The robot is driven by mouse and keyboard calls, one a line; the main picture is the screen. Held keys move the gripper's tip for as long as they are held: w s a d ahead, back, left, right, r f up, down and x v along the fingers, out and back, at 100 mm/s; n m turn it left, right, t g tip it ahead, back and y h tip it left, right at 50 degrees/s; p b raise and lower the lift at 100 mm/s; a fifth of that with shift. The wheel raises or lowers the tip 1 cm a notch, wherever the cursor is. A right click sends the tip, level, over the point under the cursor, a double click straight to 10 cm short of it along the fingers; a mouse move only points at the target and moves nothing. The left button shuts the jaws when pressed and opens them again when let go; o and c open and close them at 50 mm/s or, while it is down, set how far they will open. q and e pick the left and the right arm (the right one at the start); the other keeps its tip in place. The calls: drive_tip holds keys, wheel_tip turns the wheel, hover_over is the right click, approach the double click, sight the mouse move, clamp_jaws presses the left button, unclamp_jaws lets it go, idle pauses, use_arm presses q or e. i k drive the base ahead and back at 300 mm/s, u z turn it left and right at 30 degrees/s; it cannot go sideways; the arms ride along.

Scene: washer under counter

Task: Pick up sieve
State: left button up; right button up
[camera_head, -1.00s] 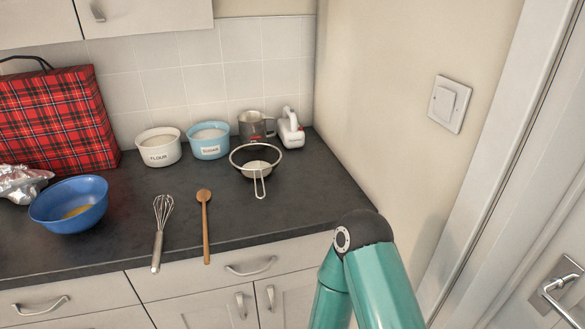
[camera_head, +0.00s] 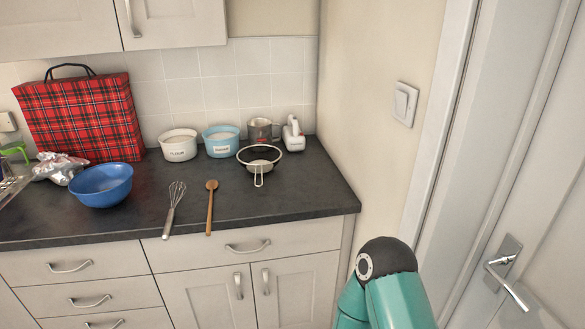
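The sieve (camera_head: 259,163) has a round metal rim and a wire handle. It sits on the dark counter (camera_head: 310,190) towards the right end, with its handle pointing to the counter's front. A green arm link of mine with a dark joint shows at the lower right, in front of the counter and apart from the sieve. Neither gripper is in the picture.
Behind the sieve stand a flour bowl (camera_head: 180,145), a blue sugar bowl (camera_head: 221,141), a metal cup (camera_head: 260,131) and a white appliance (camera_head: 293,135). A whisk (camera_head: 173,208), wooden spoon (camera_head: 210,208) and blue bowl (camera_head: 102,186) lie left. A wall and door (camera_head: 520,220) bound the right.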

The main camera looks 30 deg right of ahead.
sight(261, 158)
drive_tip(key=u, duration=0.25)
drive_tip(key=i, duration=0.75)
drive_tip(key=z, duration=0.25)
drive_tip(key=k, duration=0.8)
drive_tip(key=u, duration=0.15)
drive_tip(key=i, duration=0.9)
